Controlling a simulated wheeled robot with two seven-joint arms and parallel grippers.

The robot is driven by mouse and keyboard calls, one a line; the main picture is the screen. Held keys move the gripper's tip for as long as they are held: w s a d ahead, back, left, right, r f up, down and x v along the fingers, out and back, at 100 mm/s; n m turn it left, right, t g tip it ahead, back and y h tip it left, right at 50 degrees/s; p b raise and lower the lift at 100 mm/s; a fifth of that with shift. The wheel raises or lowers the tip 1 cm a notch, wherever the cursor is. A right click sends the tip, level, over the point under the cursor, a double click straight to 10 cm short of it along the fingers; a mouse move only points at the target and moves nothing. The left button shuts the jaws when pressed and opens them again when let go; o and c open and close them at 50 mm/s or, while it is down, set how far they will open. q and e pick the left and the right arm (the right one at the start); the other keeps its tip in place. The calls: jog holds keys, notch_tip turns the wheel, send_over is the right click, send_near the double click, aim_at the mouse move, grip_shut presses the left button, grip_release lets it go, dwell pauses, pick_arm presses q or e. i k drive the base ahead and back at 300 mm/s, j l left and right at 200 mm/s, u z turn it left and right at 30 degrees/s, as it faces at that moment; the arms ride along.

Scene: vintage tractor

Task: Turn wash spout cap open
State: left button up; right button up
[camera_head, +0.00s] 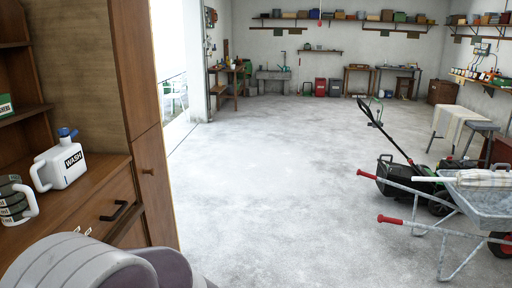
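A white jug (61,165) with a dark label reading WASH stands upright on the wooden cabinet top at the left of the head view. It has a handle on its left side. A blue spout cap (67,134) sits on top of the jug, with a small blue part pointing to the right. The picture is too small to tell whether the cap is turned open. A grey rounded link of my own arm fills the lower left, in front of the cabinet. Neither gripper can be made out, and nothing is seen touching the jug or cap.
The cabinet has a drawer with a black handle (114,211), and a tall wooden panel (143,110) rises behind. A wheelbarrow (484,204) and mower stand right. The middle floor is clear.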

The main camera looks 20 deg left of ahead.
aim_at(63, 132)
jog(key=i+j+u, duration=0.1)
jog(key=i+u, duration=0.15)
jog(key=i, duration=0.45)
jog(key=i+l+u, duration=0.1)
jog(key=i+u, duration=0.2)
jog(key=i, duration=0.4)
jog(key=i+j+u, duration=0.1)
jog(key=i+u, duration=0.2)
jog(key=u, duration=0.2)
jog(key=i+u, duration=0.45)
jog(key=i+l+u, duration=0.15)
jog(key=u, duration=0.35)
jog(key=i+l+u, duration=0.3)
jog(key=u, duration=0.15)
jog(key=i, duration=0.05)
